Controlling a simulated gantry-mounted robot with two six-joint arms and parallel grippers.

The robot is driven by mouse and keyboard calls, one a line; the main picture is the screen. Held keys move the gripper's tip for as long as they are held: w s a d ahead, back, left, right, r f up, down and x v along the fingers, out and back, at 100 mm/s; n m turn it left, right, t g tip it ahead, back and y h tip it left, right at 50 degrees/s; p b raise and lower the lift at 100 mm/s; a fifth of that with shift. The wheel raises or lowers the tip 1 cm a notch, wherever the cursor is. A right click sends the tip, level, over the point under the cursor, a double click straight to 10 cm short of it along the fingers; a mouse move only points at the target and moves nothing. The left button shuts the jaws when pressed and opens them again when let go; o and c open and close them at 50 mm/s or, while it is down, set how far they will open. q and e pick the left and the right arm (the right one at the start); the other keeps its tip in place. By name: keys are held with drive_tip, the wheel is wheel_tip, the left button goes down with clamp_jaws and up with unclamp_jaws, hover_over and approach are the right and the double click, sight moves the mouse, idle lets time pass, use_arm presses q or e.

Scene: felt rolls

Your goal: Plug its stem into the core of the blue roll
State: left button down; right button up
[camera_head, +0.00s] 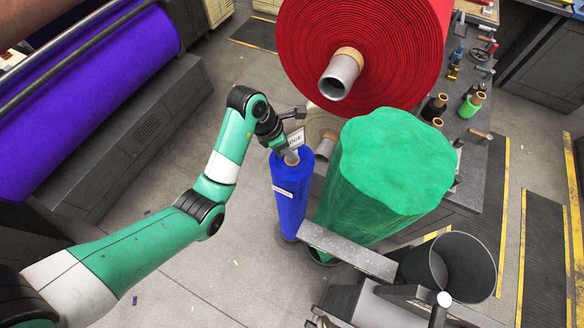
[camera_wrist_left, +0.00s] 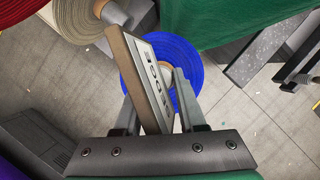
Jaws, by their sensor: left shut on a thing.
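The blue roll (camera_head: 289,205) stands upright on the floor, left of the large green roll. Its tan core (camera_head: 291,158) faces up. My left gripper (camera_head: 285,148) is just over the top of it, shut on a small sign (camera_head: 296,138) with dark lettering that I can read only in part. In the left wrist view the sign (camera_wrist_left: 157,88), grey-faced with a brown edge, is tilted between the fingers of the left gripper (camera_wrist_left: 156,92). The blue roll (camera_wrist_left: 195,62) lies behind it, with part of its core (camera_wrist_left: 166,70) showing. The stem is hidden, so I cannot tell whether it is in the core.
The green roll (camera_head: 385,175) stands close on the right. A big red roll (camera_head: 375,45) on a metal tube hangs behind. A bench (camera_head: 480,165) with tools and small spools is farther right. A grey bin (camera_head: 460,268) is at lower right. The floor (camera_head: 220,265) at left is mostly clear.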

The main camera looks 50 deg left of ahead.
use_arm(q)
drive_tip(key=shift+f, duration=0.2)
drive_tip(key=shift+c, duration=2)
unclamp_jaws()
drive_tip(key=p+v, duration=0.2)
drive_tip(key=v, duration=0.3)
drive_tip(key=shift+w+r+p, duration=0.1)
drive_tip(key=shift+r+p, duration=0.25)
drive_tip(key=p+v, duration=0.6)
drive_tip(key=p, duration=0.1)
drive_tip(key=shift+s, duration=0.3)
drive_tip(key=shift+a, duration=0.1)
